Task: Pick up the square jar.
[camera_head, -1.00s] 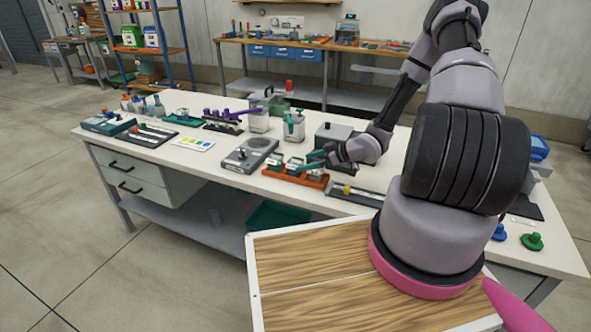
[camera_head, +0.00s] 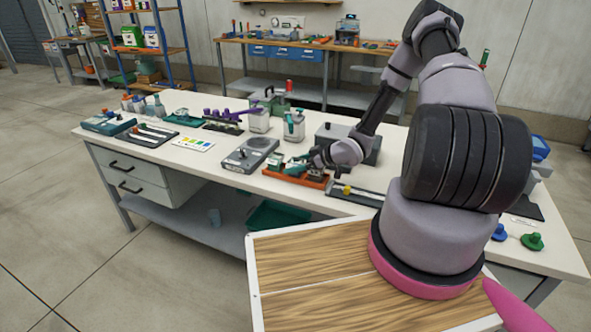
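I cannot tell for sure which thing is the square jar. A small pale piece with green on it (camera_head: 275,160) is in the orange tray (camera_head: 317,184). Two white square-sided containers also stand behind: one (camera_head: 259,122) with a purple part beside its top, one (camera_head: 294,128) with a green top. My gripper (camera_head: 295,165) is low over the orange tray, pointing left, just right of the small pale piece. Its teal fingers look apart, with nothing clearly between them. Whether they touch anything in the tray is too small to tell.
A grey scale-like device (camera_head: 250,155) lies left of the tray. A dark grey box (camera_head: 340,140) stands behind my wrist. A dark tray (camera_head: 357,194) lies to the right. A colour card (camera_head: 193,145) and other trays lie further left on the white table (camera_head: 215,172).

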